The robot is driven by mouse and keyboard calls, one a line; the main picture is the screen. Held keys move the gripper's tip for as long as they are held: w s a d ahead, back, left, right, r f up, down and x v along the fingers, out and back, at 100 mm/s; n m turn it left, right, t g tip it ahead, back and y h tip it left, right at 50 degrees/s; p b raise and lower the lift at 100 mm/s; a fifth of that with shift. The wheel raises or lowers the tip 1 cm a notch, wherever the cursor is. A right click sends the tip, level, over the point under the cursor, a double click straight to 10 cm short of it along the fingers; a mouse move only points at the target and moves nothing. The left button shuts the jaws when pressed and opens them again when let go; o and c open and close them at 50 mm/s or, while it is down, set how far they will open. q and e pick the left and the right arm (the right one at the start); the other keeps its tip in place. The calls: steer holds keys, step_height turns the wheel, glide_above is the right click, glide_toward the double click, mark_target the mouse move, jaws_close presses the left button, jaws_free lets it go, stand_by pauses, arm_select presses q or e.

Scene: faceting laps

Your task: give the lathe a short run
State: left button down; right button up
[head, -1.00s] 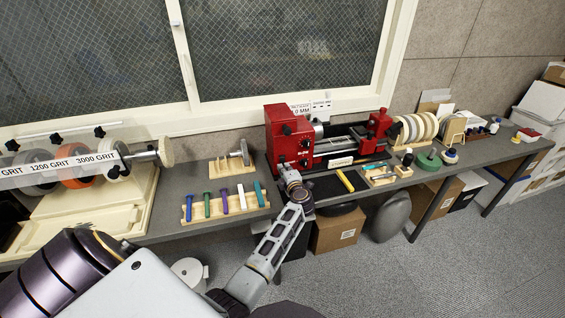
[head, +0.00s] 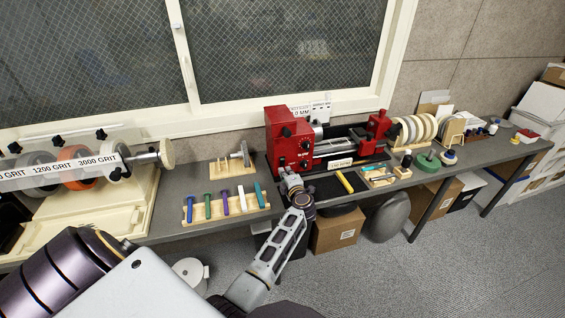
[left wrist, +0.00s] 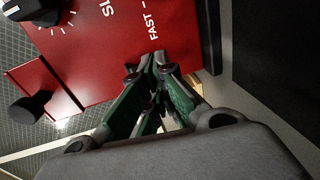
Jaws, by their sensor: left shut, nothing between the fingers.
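The red lathe (head: 291,142) stands on the grey bench below the window, with its bed and red tailstock (head: 378,124) to the right. My left gripper (head: 284,171) is at the lower front of its red headstock, shut and empty. In the left wrist view the shut green-sided fingers (left wrist: 156,66) point at the red panel (left wrist: 105,65), near the word FAST. A black pointer knob with a scale (left wrist: 32,12) shows at upper left, and a smaller black knob (left wrist: 31,107) below it. Whether the fingertips touch the panel I cannot tell. My right gripper is out of view.
A wooden rack with several coloured sticks (head: 226,207) lies left of my gripper. Grinding wheels with grit labels (head: 72,168) stand further left. A yellow bar (head: 345,182) lies on a black mat right of the gripper. Discs (head: 415,130) stand beyond the tailstock.

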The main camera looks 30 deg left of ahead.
arm_select(q)
steer(key=shift+p+v, duration=1.35)
steer(key=shift+v, duration=1.15)
